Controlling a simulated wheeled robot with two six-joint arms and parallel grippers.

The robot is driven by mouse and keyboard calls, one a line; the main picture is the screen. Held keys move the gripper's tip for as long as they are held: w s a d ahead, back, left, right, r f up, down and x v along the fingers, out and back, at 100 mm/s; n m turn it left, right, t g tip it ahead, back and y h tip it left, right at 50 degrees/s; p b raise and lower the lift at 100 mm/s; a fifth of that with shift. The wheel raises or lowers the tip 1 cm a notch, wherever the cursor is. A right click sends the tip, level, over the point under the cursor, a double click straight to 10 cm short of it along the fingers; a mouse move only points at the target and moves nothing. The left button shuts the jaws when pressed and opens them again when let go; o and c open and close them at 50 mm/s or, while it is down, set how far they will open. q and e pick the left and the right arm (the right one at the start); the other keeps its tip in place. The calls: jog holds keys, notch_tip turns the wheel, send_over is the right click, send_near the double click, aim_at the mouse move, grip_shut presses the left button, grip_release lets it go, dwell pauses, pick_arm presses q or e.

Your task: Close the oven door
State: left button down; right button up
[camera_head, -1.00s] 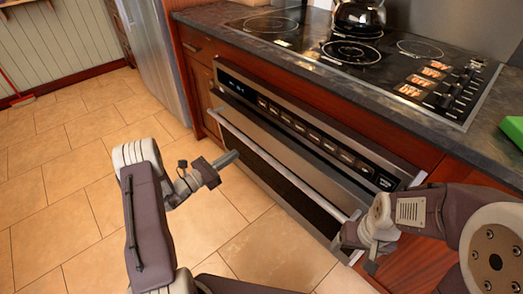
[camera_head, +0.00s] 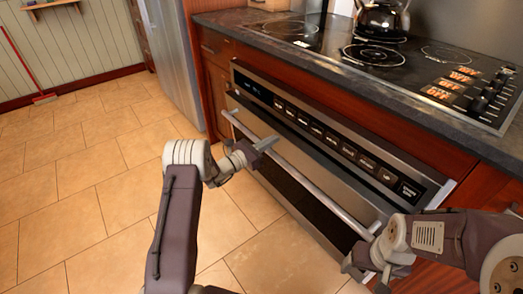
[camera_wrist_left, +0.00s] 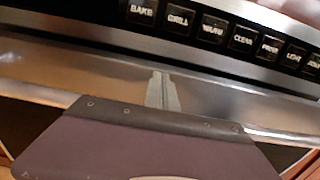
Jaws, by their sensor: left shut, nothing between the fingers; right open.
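The built-in oven has a steel door (camera_head: 285,152) with a long bar handle (camera_head: 300,183), below a black control panel (camera_head: 330,142). The door looks nearly upright; I cannot tell whether it is fully flush. My left gripper (camera_head: 266,143) is shut and empty, with its tip overlapping the handle's left half. In the left wrist view, its closed fingers (camera_wrist_left: 163,92) point at the steel front below the labelled buttons (camera_wrist_left: 213,28). Contact is unclear. My right gripper (camera_head: 366,268) is open near the handle's lower right end, which it partly hides.
A dark counter (camera_head: 400,105) with a black cooktop (camera_head: 420,75) and a kettle (camera_head: 382,20) is above the oven. A steel fridge (camera_head: 172,60) stands at the back left. The tiled floor (camera_head: 80,180) is clear at left.

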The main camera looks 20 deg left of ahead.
pick_arm(q)
jog(key=shift+w+d+r, duration=0.1)
jog(key=shift+w+d, duration=0.1)
jog(key=shift+w, duration=0.05)
